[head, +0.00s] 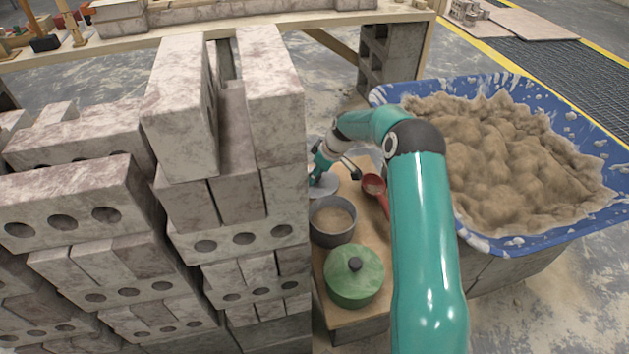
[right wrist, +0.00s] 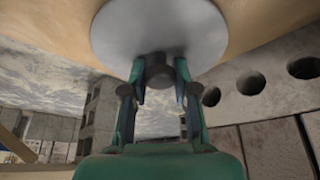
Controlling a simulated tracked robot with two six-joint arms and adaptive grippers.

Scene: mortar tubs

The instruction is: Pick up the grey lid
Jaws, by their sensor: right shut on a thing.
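The grey lid (head: 327,187) is a flat round disc, partly hidden by my right gripper (head: 317,176) in the head view. In the right wrist view the lid (right wrist: 160,25) shows as a pale grey disc with a dark knob (right wrist: 159,73). The two fingers of my right gripper (right wrist: 160,70) are shut on this knob, one on each side. I cannot tell whether the lid touches the wooden board below it. My left gripper is not in view.
An open grey tub (head: 333,238) and a tub with a green lid (head: 354,278) stand on the wooden board (head: 343,316). A red scoop (head: 374,185) lies beside my right arm. Stacked bricks (head: 240,150) rise close on the left. A blue trough (head: 540,90) of sand stands right.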

